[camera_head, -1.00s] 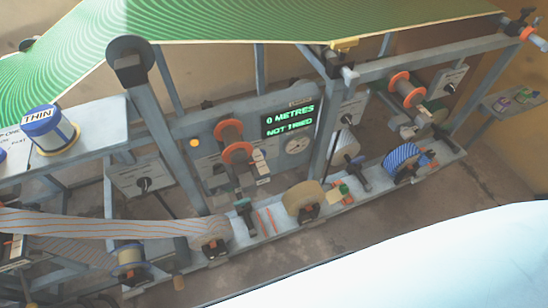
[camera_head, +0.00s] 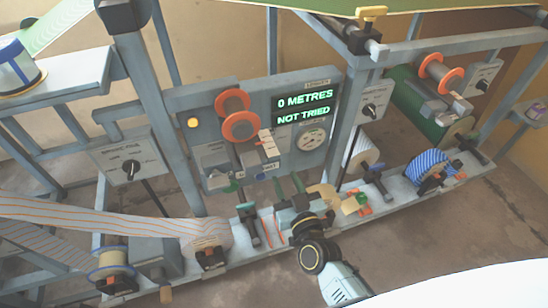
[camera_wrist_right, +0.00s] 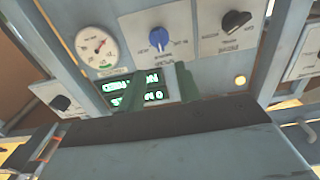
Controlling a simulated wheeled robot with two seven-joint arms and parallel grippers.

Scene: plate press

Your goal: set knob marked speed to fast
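The control panel (camera_head: 245,105) carries small plates with knobs on its lower part. A blue knob (camera_wrist_right: 158,39) and a black knob (camera_wrist_right: 236,20) show upside down in the right wrist view; their lettering is too small to read, so I cannot tell which is marked speed. In the head view a black knob (camera_head: 216,178) shows low on the panel. My right gripper (camera_head: 289,187) has its green fingers pointed at the lower panel. The fingers (camera_wrist_right: 178,80) look slightly apart, with nothing between them, and short of the blue knob. My left gripper is out of view.
The display (camera_head: 305,103) reads "0 METRES" and "NOT TRIED". A gauge (camera_head: 311,142), an orange-flanged roller (camera_head: 240,127) and a yellow lamp (camera_head: 194,122) are on the panel. Another knob plate (camera_head: 130,168) stands left. A rail with rolls (camera_head: 430,168) runs below.

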